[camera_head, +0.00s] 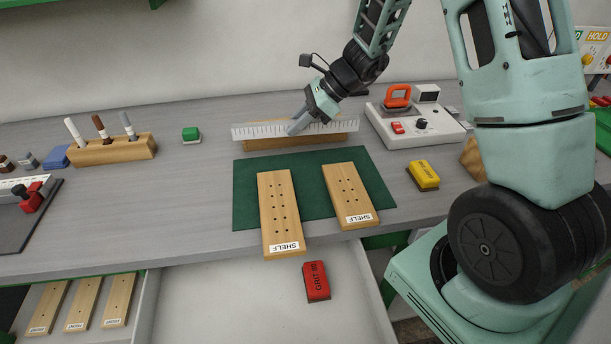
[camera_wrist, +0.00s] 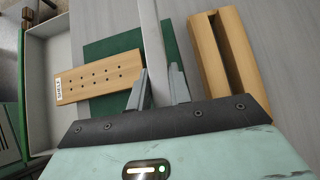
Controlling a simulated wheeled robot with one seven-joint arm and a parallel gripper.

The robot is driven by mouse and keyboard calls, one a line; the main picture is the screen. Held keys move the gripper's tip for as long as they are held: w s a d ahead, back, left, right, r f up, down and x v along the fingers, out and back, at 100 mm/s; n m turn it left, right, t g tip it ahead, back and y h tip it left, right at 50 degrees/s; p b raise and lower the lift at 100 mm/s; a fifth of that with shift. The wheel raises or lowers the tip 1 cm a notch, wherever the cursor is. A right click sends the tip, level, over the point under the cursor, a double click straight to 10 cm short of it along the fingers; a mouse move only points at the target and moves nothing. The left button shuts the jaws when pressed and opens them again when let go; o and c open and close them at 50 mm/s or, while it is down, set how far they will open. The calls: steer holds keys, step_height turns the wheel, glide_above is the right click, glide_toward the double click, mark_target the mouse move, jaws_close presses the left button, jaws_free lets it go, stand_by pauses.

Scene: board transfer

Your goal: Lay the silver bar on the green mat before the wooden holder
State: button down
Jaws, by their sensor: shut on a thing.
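The silver bar (camera_head: 258,131) is a long ruler-like strip with tick marks. My gripper (camera_head: 296,127) is shut on it near its middle. In the wrist view the bar (camera_wrist: 152,45) runs between the two fingers (camera_wrist: 159,82). The wooden holder (camera_head: 300,143) stands at the mat's back edge. Its long slot looks empty in the wrist view (camera_wrist: 205,30), and the bar is beside it there, apart from it. The green mat (camera_head: 245,190) lies in front of the holder and is partly covered by boards.
Two drilled boards marked SHELF (camera_head: 280,212) (camera_head: 350,193) lie on the mat, one overhanging the front edge above an open drawer (camera_head: 220,300) with a red block (camera_head: 316,281). A yellow block (camera_head: 423,175) and a white device (camera_head: 418,130) stand right. A marker rack (camera_head: 112,150) stands left.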

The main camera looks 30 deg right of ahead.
steer(key=shift+d+r+b, duration=0.5)
steer(key=shift+d+b, duration=0.2)
steer(key=shift+b, duration=0.45)
step_height(320, 180, down, 10)
steer(key=shift+r, duration=0.2)
steer(key=shift+f, duration=0.2)
steer(key=c, duration=1.3)
jaws_free()
steer(key=shift+r, duration=0.15)
